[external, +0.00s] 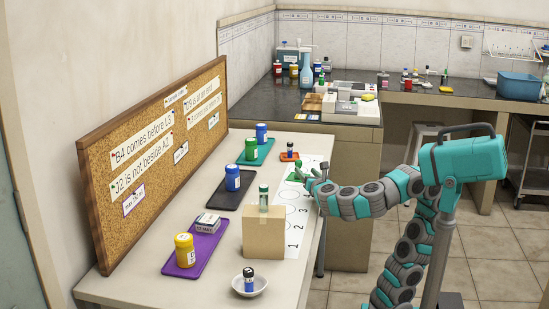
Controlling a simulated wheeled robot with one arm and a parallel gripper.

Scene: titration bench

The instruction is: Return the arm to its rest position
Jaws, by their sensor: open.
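My arm (375,197) reaches left from my teal body over the right edge of the table. My gripper (312,178) is at its end, low above the white numbered strip (297,222). Its jaws are open, though small in this view. I cannot tell whether anything touches the fingers. A green-capped vial (263,198) stands upright on a cardboard box (262,238) to the left of and nearer than the gripper.
A purple tray (180,268), a black tray (237,196) and a green tray (262,157) hold bottles along the corkboard (160,150). A white bowl (262,289) with a vial stands at the front. A dark counter (330,120) lies behind. Floor to the right is partly free.

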